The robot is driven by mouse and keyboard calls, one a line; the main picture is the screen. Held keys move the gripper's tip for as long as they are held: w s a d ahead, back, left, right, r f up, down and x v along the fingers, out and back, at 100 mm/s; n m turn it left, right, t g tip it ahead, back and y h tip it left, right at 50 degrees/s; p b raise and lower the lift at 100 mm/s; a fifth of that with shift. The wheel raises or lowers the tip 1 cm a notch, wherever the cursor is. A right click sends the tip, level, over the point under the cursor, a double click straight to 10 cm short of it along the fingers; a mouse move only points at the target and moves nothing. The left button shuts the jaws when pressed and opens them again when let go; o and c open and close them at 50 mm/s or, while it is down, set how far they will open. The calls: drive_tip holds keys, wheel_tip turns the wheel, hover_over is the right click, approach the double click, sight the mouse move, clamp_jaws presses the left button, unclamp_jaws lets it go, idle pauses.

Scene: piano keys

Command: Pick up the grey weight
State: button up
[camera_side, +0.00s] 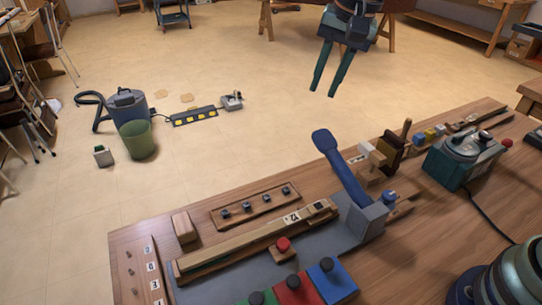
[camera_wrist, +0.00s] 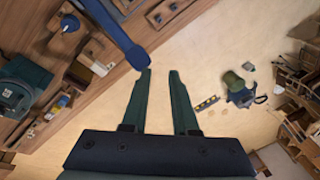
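I cannot pick out a grey weight with certainty. A grey block (camera_side: 368,218) stands on the workbench at the foot of a tilted blue lever (camera_side: 342,165), and it may be a mount. My gripper (camera_side: 322,93) hangs high in the side view, beyond the bench's far edge, with its two dark green fingers apart and nothing between them. In the wrist view my gripper (camera_wrist: 160,72) is also open and empty. The blue lever's end (camera_wrist: 137,57) shows close to the left fingertip in that picture; the gap in depth is unclear.
The wooden workbench (camera_side: 430,235) carries a strip of small dark knobs (camera_side: 255,207), red, green and blue keys (camera_side: 333,281), a red button (camera_side: 283,244) and a teal machine (camera_side: 465,160). A green bin (camera_side: 138,140) stands on the open floor.

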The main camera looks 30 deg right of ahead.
drive_tip(key=w+a+f+m+g, duration=0.1)
drive_tip(key=w+a+f+m, duration=0.15)
drive_tip(key=a, duration=0.35)
drive_tip(key=w+a+f+m+g, duration=0.1)
drive_tip(key=w+a+f+m, duration=0.15)
drive_tip(key=a, duration=0.25)
drive_tip(key=m+h, duration=0.1)
drive_tip(key=m, duration=0.4)
hover_over(225, 212)
wheel_tip(225, 212, down, 10)
drive_tip(key=shift+g, duration=0.4)
wheel_tip(225, 212, down, 12)
drive_tip(key=shift+r, duration=0.2)
clamp_jaws()
